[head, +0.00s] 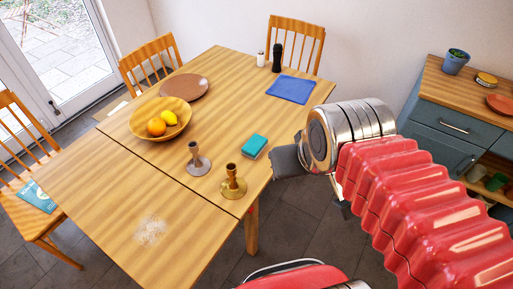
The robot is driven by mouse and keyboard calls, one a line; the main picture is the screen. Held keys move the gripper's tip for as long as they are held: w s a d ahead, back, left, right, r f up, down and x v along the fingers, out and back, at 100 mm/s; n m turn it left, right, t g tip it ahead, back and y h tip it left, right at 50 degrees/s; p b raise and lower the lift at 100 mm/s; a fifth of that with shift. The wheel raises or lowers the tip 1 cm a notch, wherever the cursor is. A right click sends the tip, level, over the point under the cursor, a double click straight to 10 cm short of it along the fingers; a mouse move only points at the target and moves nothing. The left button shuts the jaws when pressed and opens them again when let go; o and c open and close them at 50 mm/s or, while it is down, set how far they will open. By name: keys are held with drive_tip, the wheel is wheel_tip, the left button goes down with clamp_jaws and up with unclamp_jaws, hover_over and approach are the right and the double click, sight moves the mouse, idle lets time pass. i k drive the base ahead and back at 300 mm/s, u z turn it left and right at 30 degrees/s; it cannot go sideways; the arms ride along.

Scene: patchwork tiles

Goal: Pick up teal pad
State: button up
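The teal pad (254,146) is a small, thick, rectangular block with a teal top. It lies flat on the wooden table (190,225) near its right edge. My gripper (287,161) is the dark grey part at the end of my red and silver arm. In the picture it shows just right of and slightly below the pad, at the table edge. A gap seems to show between it and the pad. Its fingertips are mostly hidden by my wrist, so I cannot tell how far apart they are.
Two candlesticks, one brownish (197,163) and one brass (233,186), stand left of and below the pad. A fruit bowl (142,130), brown plate (184,87), blue mat (291,89) and two shakers (277,58) are farther back. A cabinet (440,150) stands right.

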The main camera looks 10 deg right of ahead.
sight(253, 146)
drive_tip(key=u, duration=4.55)
drive_tip(key=k, duration=0.7)
